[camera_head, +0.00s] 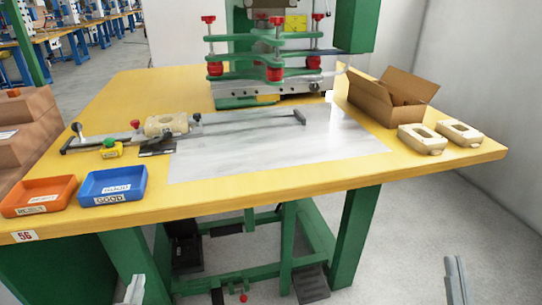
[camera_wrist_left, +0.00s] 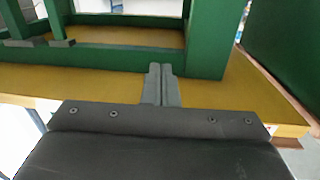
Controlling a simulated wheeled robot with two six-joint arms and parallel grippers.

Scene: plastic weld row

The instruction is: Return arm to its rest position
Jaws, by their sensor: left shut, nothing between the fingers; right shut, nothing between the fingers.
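My left gripper (camera_head: 134,290) shows at the bottom left of the head view, low in front of the table. In the left wrist view its two fingers (camera_wrist_left: 161,86) are together with nothing between them. My right gripper (camera_head: 457,280) shows at the bottom right of the head view, in front of the table and apart from it. Its fingers are shut and empty. Most of both arms is out of view.
The yellow table (camera_head: 300,183) carries a blue GOOD tray (camera_head: 112,198), an orange tray (camera_head: 38,209), a slide fixture holding a beige part (camera_head: 166,124), two beige housings (camera_head: 422,139) and an open cardboard box (camera_head: 385,97). A green press (camera_head: 268,65) stands behind.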

